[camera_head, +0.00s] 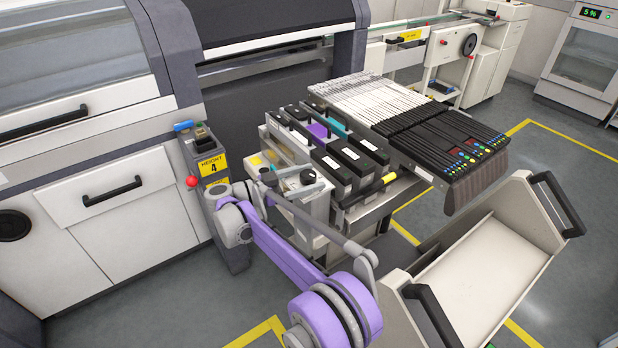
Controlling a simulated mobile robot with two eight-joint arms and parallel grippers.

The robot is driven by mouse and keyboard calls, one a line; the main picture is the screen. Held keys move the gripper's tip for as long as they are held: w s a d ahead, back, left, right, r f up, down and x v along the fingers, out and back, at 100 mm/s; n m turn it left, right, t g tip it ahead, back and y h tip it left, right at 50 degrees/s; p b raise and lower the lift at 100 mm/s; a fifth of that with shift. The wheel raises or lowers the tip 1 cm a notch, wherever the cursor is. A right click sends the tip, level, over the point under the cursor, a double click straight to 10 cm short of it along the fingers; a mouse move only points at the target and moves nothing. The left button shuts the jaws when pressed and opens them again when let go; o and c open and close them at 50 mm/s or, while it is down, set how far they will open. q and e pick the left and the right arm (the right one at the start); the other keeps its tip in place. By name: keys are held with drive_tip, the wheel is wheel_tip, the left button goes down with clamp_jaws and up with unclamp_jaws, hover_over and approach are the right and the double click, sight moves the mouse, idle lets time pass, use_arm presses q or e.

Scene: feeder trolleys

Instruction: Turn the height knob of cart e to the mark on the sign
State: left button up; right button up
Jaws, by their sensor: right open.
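The yellow sign (211,165) reads HEIGHT 4 and is fixed to a dark grey post beside the white machine. The feeder trolley (318,212) stands docked at the machine; I cannot read a letter on it. A small dark round knob (308,177) shows on top of its near end; its pointer and scale are too small to read. My right gripper (294,189) is open at this end, with its grey fingers close around or beside the knob; I cannot tell whether they touch it. My purple right forearm hides part of the trolley's near side. My left gripper is out of view.
Black and white feeders (440,140) fill the trolley's top right. Dark boxes (345,162) stand close behind the knob. A cream bin (490,265) with black handles is at the lower right. Floor is clear at the right.

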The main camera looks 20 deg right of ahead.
drive_tip(key=s+a, duration=0.1)
drive_tip(key=a, duration=0.9)
drive_tip(key=shift+s+a+p, duration=0.2)
drive_tip(key=shift+p, duration=0.1)
